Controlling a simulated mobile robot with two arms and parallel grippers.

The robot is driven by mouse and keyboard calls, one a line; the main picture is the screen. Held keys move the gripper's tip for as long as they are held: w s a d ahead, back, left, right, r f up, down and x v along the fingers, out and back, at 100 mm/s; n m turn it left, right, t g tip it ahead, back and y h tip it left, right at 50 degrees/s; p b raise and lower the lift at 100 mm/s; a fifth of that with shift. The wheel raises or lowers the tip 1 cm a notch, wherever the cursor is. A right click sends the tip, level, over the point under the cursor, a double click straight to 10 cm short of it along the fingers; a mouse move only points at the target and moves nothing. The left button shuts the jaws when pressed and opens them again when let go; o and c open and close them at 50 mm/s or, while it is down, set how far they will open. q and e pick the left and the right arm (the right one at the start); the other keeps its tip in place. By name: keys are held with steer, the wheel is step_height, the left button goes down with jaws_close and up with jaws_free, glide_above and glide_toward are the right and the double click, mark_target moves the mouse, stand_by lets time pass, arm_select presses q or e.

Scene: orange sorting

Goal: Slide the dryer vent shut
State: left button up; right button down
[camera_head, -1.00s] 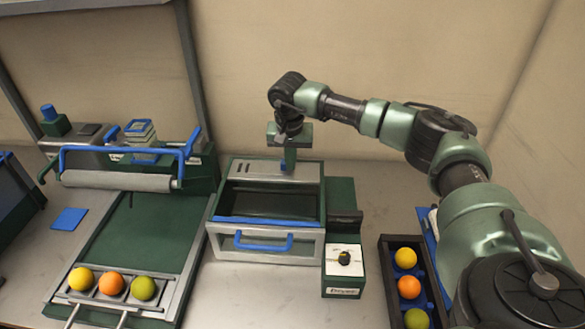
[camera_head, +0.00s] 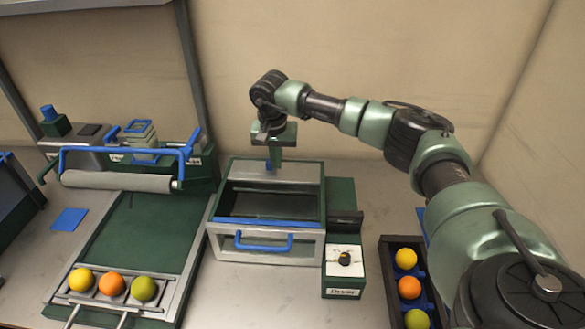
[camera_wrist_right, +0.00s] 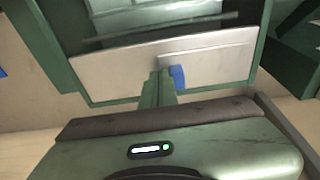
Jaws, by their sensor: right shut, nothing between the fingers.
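The dryer (camera_head: 314,215) is a green and grey box in the middle of the table, with a blue-handled front drawer. Its vent slide (camera_head: 295,171) is a light metal plate on the top, with a small blue tab (camera_head: 268,165). My left gripper is out of view.
A box with a black knob (camera_head: 344,258) stands right of the dryer. A dark crate (camera_head: 386,262) holds three fruits at the right. A roller press (camera_head: 120,180) with three fruits on its front tray is at the left.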

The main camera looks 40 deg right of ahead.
step_height(320, 180, up, 7)
steer(key=p, duration=0.4)
steer(key=shift+s+d+f, duration=0.15)
steer(key=shift+s+d, duration=0.15)
steer(key=shift+d, duration=0.1)
